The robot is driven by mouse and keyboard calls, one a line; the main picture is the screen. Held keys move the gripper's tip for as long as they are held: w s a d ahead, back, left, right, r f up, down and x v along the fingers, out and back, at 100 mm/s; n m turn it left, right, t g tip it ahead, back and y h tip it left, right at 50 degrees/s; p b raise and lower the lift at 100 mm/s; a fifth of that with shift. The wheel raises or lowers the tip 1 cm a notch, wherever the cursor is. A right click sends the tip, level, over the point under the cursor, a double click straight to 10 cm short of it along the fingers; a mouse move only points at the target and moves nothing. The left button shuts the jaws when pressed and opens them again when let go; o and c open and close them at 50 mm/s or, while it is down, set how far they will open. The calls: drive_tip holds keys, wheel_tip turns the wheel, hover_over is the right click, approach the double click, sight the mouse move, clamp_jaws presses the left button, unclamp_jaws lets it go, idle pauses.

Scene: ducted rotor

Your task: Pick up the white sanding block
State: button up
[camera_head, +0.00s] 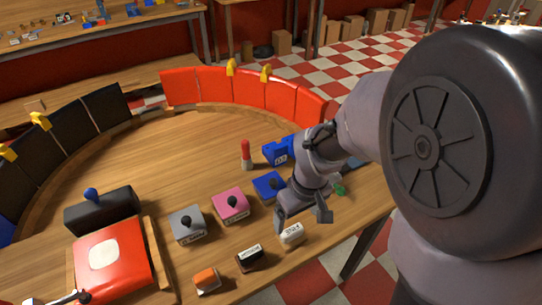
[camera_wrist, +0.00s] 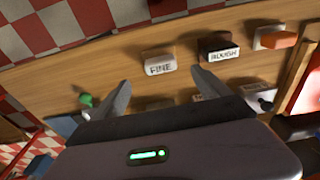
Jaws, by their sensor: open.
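The white sanding block (camera_head: 292,234) lies on the wooden table near its front edge. In the wrist view the white block (camera_wrist: 159,63) shows the dark word FINE on its side. My gripper (camera_head: 302,217) is open and empty, just above and behind the block in the head view. In the wrist view my gripper (camera_wrist: 160,78) has its fingers spread, with the block beyond the tips and roughly between them. The fingers do not appear to hold it. The exact height above the table is hard to tell.
A dark block (camera_head: 249,257) marked ROUGH and an orange-topped block (camera_head: 207,281) lie left of the white one. Grey (camera_head: 187,224), pink (camera_head: 231,205) and blue (camera_head: 269,187) knobbed blocks stand behind. A green-topped item (camera_wrist: 86,100) sits near one finger.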

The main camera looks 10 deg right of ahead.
sight(292, 230)
drive_tip(key=f+b, duration=0.1)
drive_tip(key=f, duration=0.2)
drive_tip(key=w+f+b, duration=0.1)
drive_tip(key=f+b, duration=0.1)
drive_tip(key=f, duration=0.1)
drive_tip(key=f+b, duration=0.1)
drive_tip(key=f, duration=0.2)
drive_tip(key=shift+w+a+f, duration=0.15)
drive_tip(key=shift+a+f, duration=0.1)
drive_tip(key=shift+f, duration=0.05)
drive_tip(key=shift+r, duration=0.2)
drive_tip(key=c, duration=1.5)
